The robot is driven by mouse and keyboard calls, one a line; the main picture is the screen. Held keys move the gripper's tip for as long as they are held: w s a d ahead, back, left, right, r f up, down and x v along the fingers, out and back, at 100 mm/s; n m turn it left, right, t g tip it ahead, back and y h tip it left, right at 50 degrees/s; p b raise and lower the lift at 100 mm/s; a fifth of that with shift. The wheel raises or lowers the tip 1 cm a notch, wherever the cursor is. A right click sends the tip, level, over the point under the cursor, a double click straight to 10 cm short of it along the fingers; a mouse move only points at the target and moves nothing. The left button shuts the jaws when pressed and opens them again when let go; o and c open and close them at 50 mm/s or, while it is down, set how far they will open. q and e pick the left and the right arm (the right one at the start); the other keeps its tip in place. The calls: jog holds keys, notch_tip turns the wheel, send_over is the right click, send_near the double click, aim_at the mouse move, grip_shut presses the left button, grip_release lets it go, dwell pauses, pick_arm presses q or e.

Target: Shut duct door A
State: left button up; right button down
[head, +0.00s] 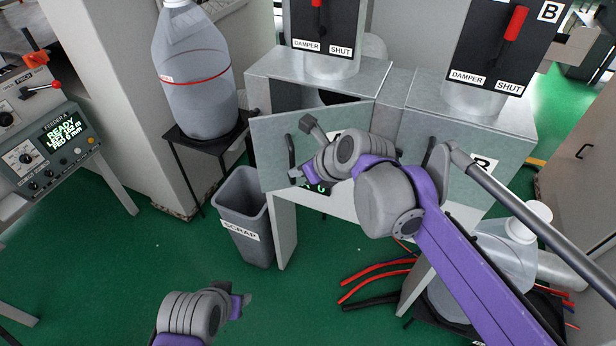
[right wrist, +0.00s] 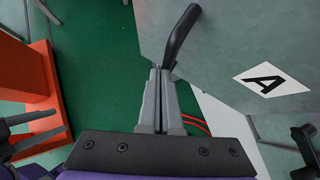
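Duct door A (head: 268,128) is a grey panel that stands ajar, swung out from its duct box, with a dark gap above it. Its black bar handle (head: 290,150) is near its left edge. In the right wrist view, the door (right wrist: 225,55) carries an A label (right wrist: 272,79), and the handle (right wrist: 182,32) runs down to my fingertips. My right gripper (head: 297,174) is at the handle's lower end. Its fingers (right wrist: 160,75) are close together and appear closed on the handle; they hide its lower end. My left gripper (head: 246,298) is low at the front, away from the door; its fingers are unclear.
A scrap bin (head: 242,215) stands below the door's left side. A large bottle (head: 195,80) sits on a black stand to the left. Duct box B (head: 470,125) is at right. Red and black hoses (head: 375,275) lie below. Green floor is free at front left.

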aim_at(283, 153)
jog(key=w+a, duration=0.2)
jog(key=w, duration=0.1)
jog(key=w+a, duration=0.1)
jog(key=w, duration=0.1)
jog(key=shift+w+a, duration=0.25)
jog(key=shift+a, duration=0.05)
pick_arm(q)
jog(key=shift+w+a+r+p, duration=0.1)
jog(key=shift+w+r+p, duration=0.2)
jog(key=shift+r, duration=0.15)
jog(key=shift+w+a+r+p, duration=0.1)
jog(key=shift+w+r+p, duration=0.1)
jog(key=shift+r+p, duration=0.15)
pick_arm(e)
jog(key=w+a, duration=0.1)
jog(key=w, duration=0.6)
jog(key=shift+w+a, duration=0.2)
jog(key=shift+s+d, duration=0.1)
